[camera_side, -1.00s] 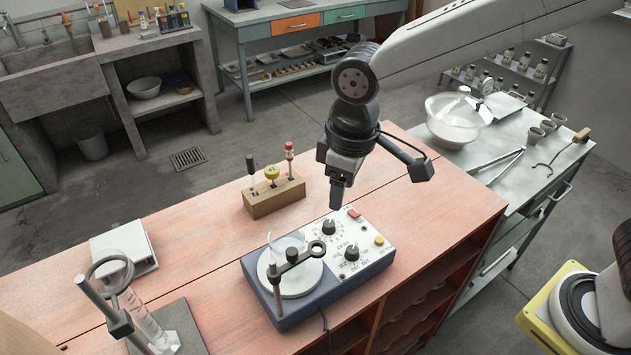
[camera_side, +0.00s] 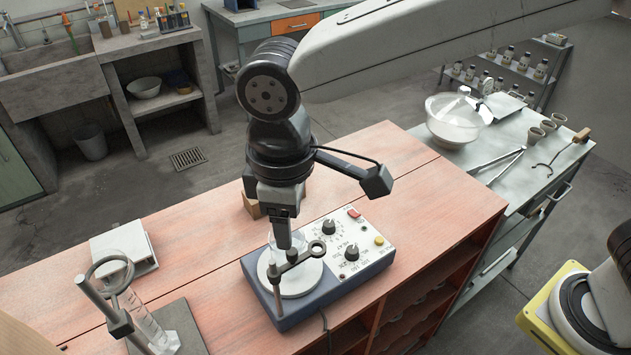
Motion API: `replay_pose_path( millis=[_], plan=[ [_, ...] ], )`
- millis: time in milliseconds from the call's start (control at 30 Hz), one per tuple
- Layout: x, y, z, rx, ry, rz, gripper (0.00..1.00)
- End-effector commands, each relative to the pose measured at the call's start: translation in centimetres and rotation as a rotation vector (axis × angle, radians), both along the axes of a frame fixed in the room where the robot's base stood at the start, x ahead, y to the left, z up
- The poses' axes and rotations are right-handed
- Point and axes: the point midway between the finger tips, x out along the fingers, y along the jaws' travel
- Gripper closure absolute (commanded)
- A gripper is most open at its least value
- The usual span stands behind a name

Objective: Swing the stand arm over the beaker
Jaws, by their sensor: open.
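A grey and blue hotplate (camera_side: 330,285) stands on the pinkish bench, with a round pale plate on its left. A clear glass beaker (camera_side: 272,242) is on that plate, partly hidden behind my gripper. The dark stand arm (camera_side: 302,259) rises on a short post at the plate's front and reaches right, ending in a ring. A small knob stands on its middle. My gripper (camera_side: 284,242) points down just above that knob, in front of the beaker in this view. It is open and empty; I cannot tell whether it touches the stand arm.
A ring stand (camera_side: 108,310) with a glass cylinder (camera_side: 150,328) is at the front left, with a white scale (camera_side: 124,248) behind it. A wooden tool holder (camera_side: 250,205) is mostly hidden behind my gripper. The bench right of the hotplate's back is clear.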

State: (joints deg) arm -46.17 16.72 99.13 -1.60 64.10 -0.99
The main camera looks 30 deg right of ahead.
Motion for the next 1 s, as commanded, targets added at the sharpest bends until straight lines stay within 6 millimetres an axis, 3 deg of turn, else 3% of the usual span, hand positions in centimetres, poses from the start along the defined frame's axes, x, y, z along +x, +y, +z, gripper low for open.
replay_pose_path(
  millis=[400, 867, 900, 1000],
  plan=[
    [0.1, -0.1, -4.9, -0.001, 0.001, -0.001, 0.40],
    [0.1, -0.2, -6.1, 0.001, 0.001, -0.001, 0.40],
    [0.1, -0.2, -6.1, 0.001, 0.001, -0.001, 0.46],
    [0.1, -0.1, -6.1, 0.001, 0.001, -0.001, 0.78]
  ],
)
